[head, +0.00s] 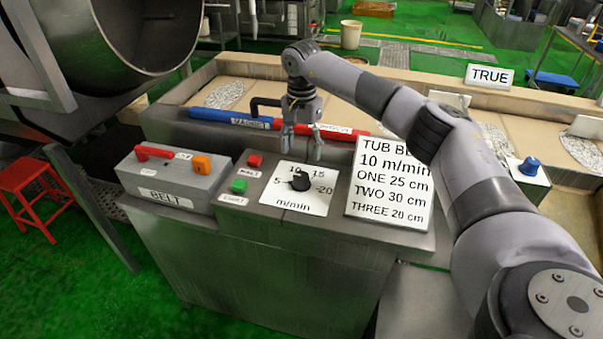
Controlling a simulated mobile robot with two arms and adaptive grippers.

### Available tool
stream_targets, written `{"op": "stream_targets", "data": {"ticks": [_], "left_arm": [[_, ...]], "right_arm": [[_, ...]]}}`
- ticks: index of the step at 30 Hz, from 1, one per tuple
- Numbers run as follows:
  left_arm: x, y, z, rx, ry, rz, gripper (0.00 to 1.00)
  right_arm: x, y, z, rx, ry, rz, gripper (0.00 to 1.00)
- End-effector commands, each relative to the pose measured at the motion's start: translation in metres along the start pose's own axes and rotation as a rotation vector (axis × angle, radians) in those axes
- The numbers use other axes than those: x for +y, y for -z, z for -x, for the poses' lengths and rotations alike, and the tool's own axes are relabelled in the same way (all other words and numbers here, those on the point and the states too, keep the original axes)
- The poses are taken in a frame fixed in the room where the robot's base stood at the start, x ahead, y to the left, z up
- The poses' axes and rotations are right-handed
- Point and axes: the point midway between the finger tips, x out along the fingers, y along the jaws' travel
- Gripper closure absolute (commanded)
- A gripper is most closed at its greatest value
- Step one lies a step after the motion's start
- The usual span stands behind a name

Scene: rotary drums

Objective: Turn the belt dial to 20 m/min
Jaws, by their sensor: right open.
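The belt dial (300,182) is a black knob on a white plate marked 5, 10, 15, 20 and m/min. It sits on top of the grey control console (262,258). The 20 mark is at the right of the plate. Which mark the knob points at is too small to tell. My right gripper (302,151) is open and empty. It points down and appears just behind and above the dial, apart from the knob, and its fingers partly cover the plate's far edge. My left gripper is not in view.
A grey BELT box (172,183) with red and orange switches stands left of the dial. Red (255,161) and green (239,186) buttons lie between them. A printed sign (390,185) stands right of the dial. Blue and red bars (230,117) lie behind.

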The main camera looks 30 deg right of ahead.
Motion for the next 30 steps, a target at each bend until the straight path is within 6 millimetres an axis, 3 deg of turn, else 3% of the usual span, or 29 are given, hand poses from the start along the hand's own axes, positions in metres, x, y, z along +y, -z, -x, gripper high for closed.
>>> {"op": "stream_targets", "data": {"ticks": [9, 15, 27, 30], "left_arm": [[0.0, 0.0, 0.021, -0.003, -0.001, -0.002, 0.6], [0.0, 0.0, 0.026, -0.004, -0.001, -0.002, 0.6], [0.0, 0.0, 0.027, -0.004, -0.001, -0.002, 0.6], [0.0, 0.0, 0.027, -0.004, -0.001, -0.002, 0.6]], "right_arm": [[0.0, -0.001, -0.066, -0.002, -0.002, -0.001, 0.41], [-0.001, -0.002, -0.092, -0.002, 0.001, 0.001, 0.41], [-0.001, -0.001, -0.102, -0.001, 0.002, 0.0, 0.41], [-0.001, -0.001, -0.102, -0.001, 0.002, 0.0, 0.47]]}}
